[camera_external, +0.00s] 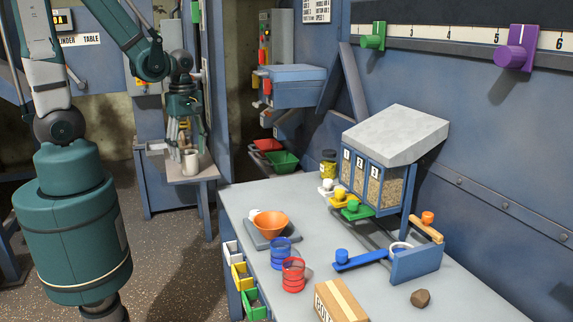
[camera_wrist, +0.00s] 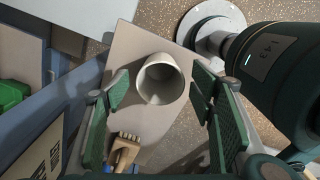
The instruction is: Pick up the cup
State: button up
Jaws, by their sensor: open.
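A pale grey-white cup (camera_external: 191,160) stands upright on a small side table (camera_external: 205,173) at the back left. In the wrist view the cup (camera_wrist: 160,79) is seen from above, open and empty-looking, between the green finger pads. My gripper (camera_external: 185,140) is just above the cup in the external view. In the wrist view my gripper (camera_wrist: 160,92) is open, with a pad on each side of the cup and visible gaps. A brush with a wooden handle (camera_wrist: 124,150) lies beside the cup on the same table. Whether the fingertips reach down around the cup is unclear.
A large workbench (camera_external: 232,197) stands to the right, with an orange bowl (camera_external: 270,224), a blue cup (camera_external: 281,253), a red cup (camera_external: 293,274) and a seed dispenser (camera_external: 374,185). A green bin (camera_external: 284,161) sits behind. The floor in front of the side table is clear.

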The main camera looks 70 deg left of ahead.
aim_at(190, 164)
jog(key=shift+f, duration=0.1)
jog(key=shift+s+a+f+b, duration=0.1)
jog(key=shift+f+b, duration=0.7)
jog(key=shift+f, duration=1.7)
jog(key=shift+c, duration=0.6)
jog(key=c, duration=0.9)
